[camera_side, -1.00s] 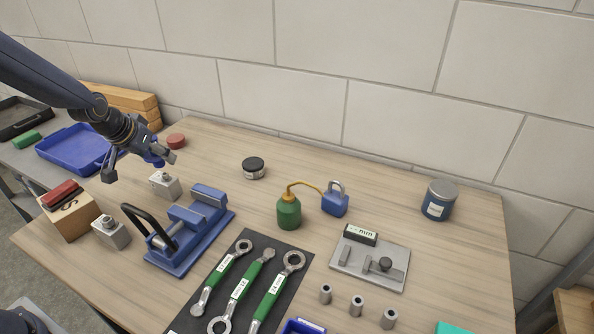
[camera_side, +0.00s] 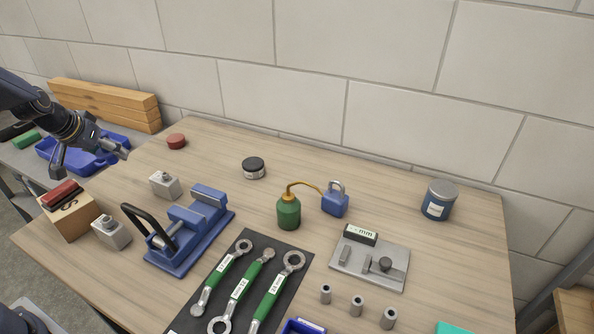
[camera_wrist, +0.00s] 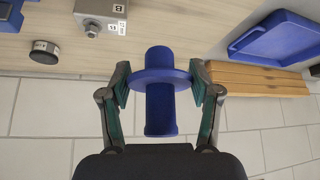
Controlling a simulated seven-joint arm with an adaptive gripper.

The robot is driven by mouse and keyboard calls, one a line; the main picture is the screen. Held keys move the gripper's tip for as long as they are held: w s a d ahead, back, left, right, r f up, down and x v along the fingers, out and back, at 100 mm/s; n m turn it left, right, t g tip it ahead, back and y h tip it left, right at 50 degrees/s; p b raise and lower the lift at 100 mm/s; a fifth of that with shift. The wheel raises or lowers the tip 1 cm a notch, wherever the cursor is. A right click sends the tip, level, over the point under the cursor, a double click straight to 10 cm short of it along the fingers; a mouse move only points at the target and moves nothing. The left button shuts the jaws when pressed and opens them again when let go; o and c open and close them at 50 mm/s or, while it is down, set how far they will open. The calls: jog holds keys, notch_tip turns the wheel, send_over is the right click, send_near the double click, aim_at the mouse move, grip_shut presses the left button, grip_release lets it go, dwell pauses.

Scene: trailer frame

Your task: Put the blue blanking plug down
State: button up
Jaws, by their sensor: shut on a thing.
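The blue blanking plug (camera_wrist: 160,95), a cylinder with a wide round flange, is held between both fingers of my gripper (camera_wrist: 160,88) in the wrist view. The fingers press on it from left and right at the flange. In the side view my gripper (camera_side: 92,160) hangs at the far left, in front of the blue tray and beyond the table's left edge or close to it. The plug cannot be made out there. The blue tray (camera_side: 46,153) is partly covered by my gripper; it also shows at upper right in the wrist view (camera_wrist: 240,42), apart from the plug.
Stacked timbers (camera_side: 105,95) lie behind the tray against the wall. A red puck (camera_side: 176,141), a metal block (camera_side: 164,184), a cardboard box (camera_side: 70,219) and a blue vise (camera_side: 190,228) stand on the table's left part. A green block (camera_side: 27,140) lies at far left.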

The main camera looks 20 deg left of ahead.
send_near(154, 166)
jog(key=w, duration=0.1)
jog(key=w+f, duration=0.1)
jog(key=w+a, duration=0.1)
jog(key=shift+w+f, duration=0.1)
jog(key=shift+f, duration=0.2)
jog(key=shift+w+a+f, duration=0.1)
jog(key=shift+f, duration=1.5)
jog(key=shift+f, duration=0.15)
jog(key=o, duration=1.2)
